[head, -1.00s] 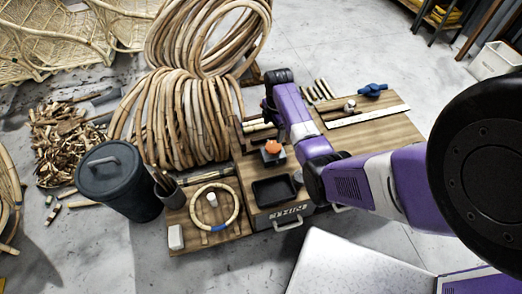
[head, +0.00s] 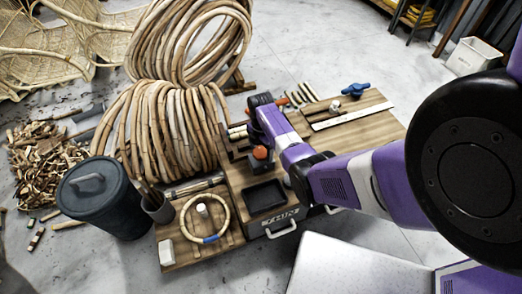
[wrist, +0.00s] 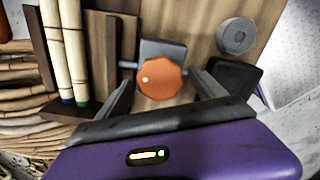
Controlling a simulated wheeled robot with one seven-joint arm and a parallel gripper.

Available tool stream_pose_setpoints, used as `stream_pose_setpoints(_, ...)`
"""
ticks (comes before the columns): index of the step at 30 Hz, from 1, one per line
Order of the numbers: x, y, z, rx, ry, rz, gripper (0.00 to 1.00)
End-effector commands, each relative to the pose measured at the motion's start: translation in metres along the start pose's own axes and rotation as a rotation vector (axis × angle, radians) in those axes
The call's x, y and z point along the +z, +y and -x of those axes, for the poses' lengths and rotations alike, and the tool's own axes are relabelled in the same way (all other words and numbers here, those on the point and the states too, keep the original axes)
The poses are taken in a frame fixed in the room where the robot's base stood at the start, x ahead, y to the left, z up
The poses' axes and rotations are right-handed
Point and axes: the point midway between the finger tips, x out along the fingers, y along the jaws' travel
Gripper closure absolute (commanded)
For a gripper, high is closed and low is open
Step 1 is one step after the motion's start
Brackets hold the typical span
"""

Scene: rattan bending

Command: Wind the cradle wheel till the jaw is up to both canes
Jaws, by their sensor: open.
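The orange cradle wheel (wrist: 162,80), a faceted knob with a pale dot, sits at a grey block (wrist: 163,50) in the wrist view. It also shows in the head view (head: 261,153). My gripper (wrist: 162,84) is open, one finger on each side of the wheel; I cannot tell if they touch it. Two pale canes, one with a blue end (wrist: 54,50) and one with a green end (wrist: 74,50), lie side by side left of the wheel.
A grey round piece (wrist: 237,36) and a black tray (head: 265,196) are near the wheel. A cane ring (head: 184,218) lies on a low board. Coiled rattan (head: 150,135) and a dark bin (head: 103,205) stand left. A blue tool (head: 355,90) and ruler (head: 350,114) lie at the bench's far end.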

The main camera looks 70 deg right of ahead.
Motion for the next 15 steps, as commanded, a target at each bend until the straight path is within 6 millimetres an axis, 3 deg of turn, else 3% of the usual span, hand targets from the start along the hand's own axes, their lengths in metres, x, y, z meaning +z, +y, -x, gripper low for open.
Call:
stream_pose_setpoints(5,0.0000,0.0002,0.0003,0.000,0.000,0.000,0.21)
stream_pose_setpoints(15,0.0000,0.0002,0.0004,0.000,0.000,0.000,0.83)
